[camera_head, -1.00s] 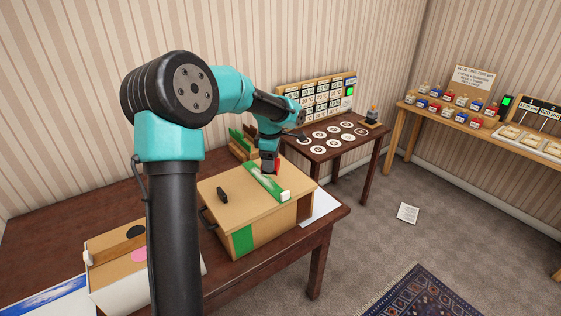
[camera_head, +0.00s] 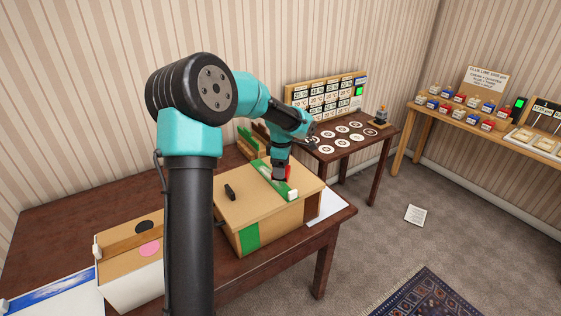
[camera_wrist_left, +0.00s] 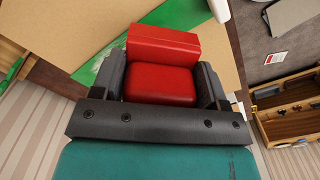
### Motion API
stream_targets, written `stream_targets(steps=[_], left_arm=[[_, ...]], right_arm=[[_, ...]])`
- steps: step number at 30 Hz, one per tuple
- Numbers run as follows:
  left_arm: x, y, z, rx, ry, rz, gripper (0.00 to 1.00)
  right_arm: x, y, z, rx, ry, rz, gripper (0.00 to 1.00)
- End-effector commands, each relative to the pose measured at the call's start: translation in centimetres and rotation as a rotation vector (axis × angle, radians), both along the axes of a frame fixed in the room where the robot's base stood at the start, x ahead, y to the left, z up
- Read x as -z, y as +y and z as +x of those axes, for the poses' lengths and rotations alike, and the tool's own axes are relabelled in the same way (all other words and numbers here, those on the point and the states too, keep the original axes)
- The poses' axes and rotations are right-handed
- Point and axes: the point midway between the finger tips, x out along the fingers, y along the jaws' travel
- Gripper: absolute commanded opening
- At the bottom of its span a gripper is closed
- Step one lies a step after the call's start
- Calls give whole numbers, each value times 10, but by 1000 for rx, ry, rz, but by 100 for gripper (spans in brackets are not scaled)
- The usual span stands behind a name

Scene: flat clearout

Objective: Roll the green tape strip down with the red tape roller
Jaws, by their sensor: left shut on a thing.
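The green tape strip (camera_head: 266,178) runs across the top of a cardboard box (camera_head: 230,205) and shows again on its front side. My left gripper (camera_head: 279,178) is over the strip, toward its near end. In the left wrist view, my left gripper (camera_wrist_left: 162,85) is shut on the red tape roller (camera_wrist_left: 160,85), with a finger on each side. In that view the strip (camera_wrist_left: 150,35) passes beneath the roller; I cannot tell whether they touch. A small white block (camera_head: 293,193) is at the strip's near end. My right gripper is not in view.
An open cardboard tray (camera_head: 125,262) with a black and a pink disc stands left on the dark table (camera_head: 60,235). A side table (camera_head: 345,140) with white discs stands behind right.

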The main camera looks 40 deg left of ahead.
Motion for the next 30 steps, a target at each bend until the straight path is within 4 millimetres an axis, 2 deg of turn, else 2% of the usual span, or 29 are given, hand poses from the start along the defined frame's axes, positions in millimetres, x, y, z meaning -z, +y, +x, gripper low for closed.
stream_targets(steps=[13, 14, 30], left_arm=[[46, 0, 3, 3, 1, 0, 45], [42, 4, 4, 2, -2, 1, 42], [46, 55, 13, -5, -1, 0, 42]], right_arm=[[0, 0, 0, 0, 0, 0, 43], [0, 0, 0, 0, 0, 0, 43], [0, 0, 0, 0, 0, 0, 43]])
